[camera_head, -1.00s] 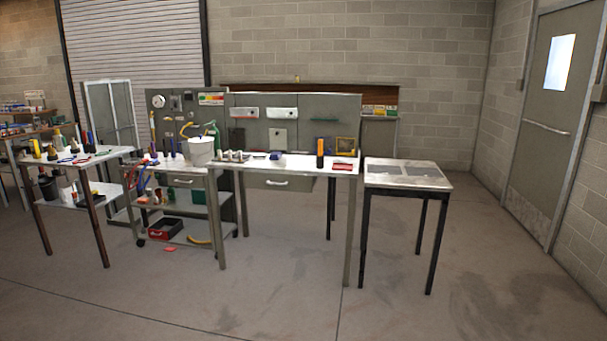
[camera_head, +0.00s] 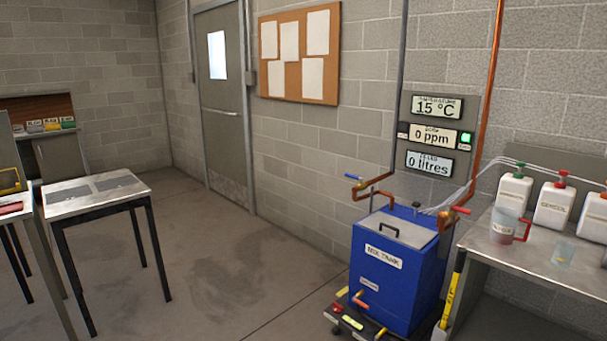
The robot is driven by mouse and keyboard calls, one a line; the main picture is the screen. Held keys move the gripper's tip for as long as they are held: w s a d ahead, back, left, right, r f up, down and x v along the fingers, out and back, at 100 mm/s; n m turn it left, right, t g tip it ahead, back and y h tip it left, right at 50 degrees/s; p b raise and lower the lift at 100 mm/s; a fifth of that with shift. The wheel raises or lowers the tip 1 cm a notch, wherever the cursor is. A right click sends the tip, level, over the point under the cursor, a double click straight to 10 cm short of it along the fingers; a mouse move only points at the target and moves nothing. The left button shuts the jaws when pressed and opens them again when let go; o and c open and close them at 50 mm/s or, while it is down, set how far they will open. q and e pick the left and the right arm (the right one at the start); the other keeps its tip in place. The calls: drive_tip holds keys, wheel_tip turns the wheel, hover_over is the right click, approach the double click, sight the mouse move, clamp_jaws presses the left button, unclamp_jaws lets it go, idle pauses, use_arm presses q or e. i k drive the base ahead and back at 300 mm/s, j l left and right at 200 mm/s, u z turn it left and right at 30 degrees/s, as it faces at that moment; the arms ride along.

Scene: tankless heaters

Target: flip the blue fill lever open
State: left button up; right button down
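A small blue lever (camera_head: 350,179) sticks out to the left from the end of a copper pipe (camera_head: 375,185) above the back left of a blue tank. Its exact angle is hard to read at this size. The blue tank (camera_head: 395,275) is labelled "MIX TANK" and has a grey lid (camera_head: 400,228) with a black handle. A red lever (camera_head: 461,209) sits on another copper pipe at the tank's right. Displays on the wall panel read 15 °C (camera_head: 437,107), 0 ppm (camera_head: 433,136) and 0 litres (camera_head: 430,163). Neither of my grippers is in view.
A bench (camera_head: 490,250) with several white jugs, a measuring jug and a beaker stands right of the tank. The tank sits on a low dark base (camera_head: 350,322). A small metal table (camera_head: 75,205) is at the left. Open floor (camera_head: 230,260) lies between them.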

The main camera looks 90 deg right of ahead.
sight(352, 177)
drive_tip(key=l+z, duration=0.15)
drive_tip(key=z, duration=0.3)
drive_tip(key=l+z, duration=0.2)
drive_tip(key=z, duration=0.3)
drive_tip(key=l+z, duration=0.2)
drive_tip(key=z, duration=0.25)
drive_tip(key=l+z, duration=0.15)
drive_tip(key=z, duration=0.3)
drive_tip(key=i+l+z, duration=0.9)
drive_tip(key=z, duration=0.15)
drive_tip(key=i, duration=0.1)
